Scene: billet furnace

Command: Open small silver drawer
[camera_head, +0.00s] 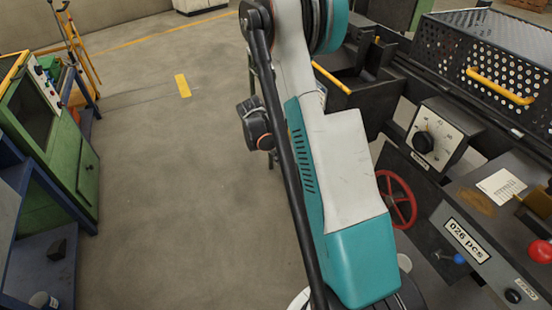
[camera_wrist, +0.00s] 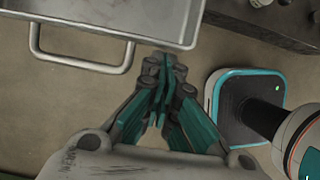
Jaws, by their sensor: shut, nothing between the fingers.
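In the wrist view, a silver metal drawer (camera_wrist: 110,14) shows at the top left, cut off by the picture's upper edge. Its raised rim and part of its shallow inside are visible. A bent silver bar handle (camera_wrist: 88,66) sticks out from its front toward the bottom of the picture. My gripper (camera_wrist: 164,68) is shut and empty. Its fingertips are just right of the handle's right end and close to the drawer's front right corner. They look apart from the handle, but I cannot tell the height between them. I cannot make out the drawer or my gripper in the head view.
Dark machinery with a red handwheel (camera_head: 398,199), a dial box (camera_head: 437,137) and a perforated cover (camera_head: 490,50) stands at right. A green cabinet (camera_head: 62,150) and a blue shelf (camera_head: 48,215) stand at left. The floor (camera_head: 180,190) between is clear.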

